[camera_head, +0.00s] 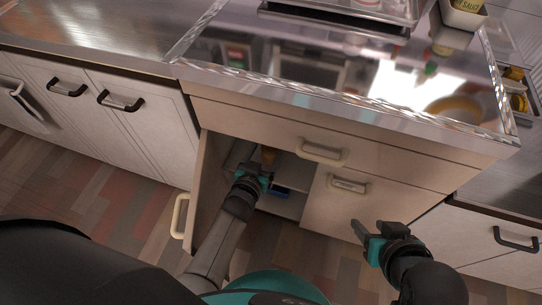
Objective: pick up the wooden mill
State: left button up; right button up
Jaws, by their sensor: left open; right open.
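A small brown-orange object, which looks like the wooden mill (269,155), stands inside the open lower cabinet (295,205). Its lower part is hidden behind my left gripper (258,168). My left gripper reaches into the cabinet from the front, open, close to the mill. I cannot tell whether its fingers touch the mill or are around it. My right gripper (364,232) is open and empty, in front of the closed cabinet front to the right.
The cabinet door (207,175) stands open on the left, with a pale handle. A blue item (281,191) lies on the shelf near my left gripper. A drawer handle (321,153) juts out above. The steel counter overhangs the cabinet, with a tray (335,20) and bottles on it.

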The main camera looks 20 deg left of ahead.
aim_at(269, 150)
pick_arm(q)
jog(key=shift+b+x, duration=0.7)
jog(key=shift+x, duration=0.55)
jog(key=shift+w+f, duration=0.15)
jog(key=shift+w, duration=0.3)
jog(key=shift+w+f+b, duration=0.25)
jog(key=shift+w+b, duration=0.4)
jog(key=shift+b+x, duration=0.7)
jog(key=shift+x, duration=0.35)
jog(key=shift+b+x, duration=0.45)
jog(key=shift+x, duration=0.3)
pick_arm(e)
jog(key=w+a+r+t+y, duration=0.2)
jog(key=a+r+t+y, duration=0.1)
jog(key=a+t, duration=0.5)
jog(key=shift+r+m+t+y, duration=0.15)
jog(key=shift+m+t+y, duration=0.15)
jog(key=shift+t+y, duration=0.35)
jog(key=shift+a, duration=0.1)
pick_arm(q)
grip_shut()
jog(key=shift+w+r, duration=0.1)
jog(key=shift+r, duration=0.05)
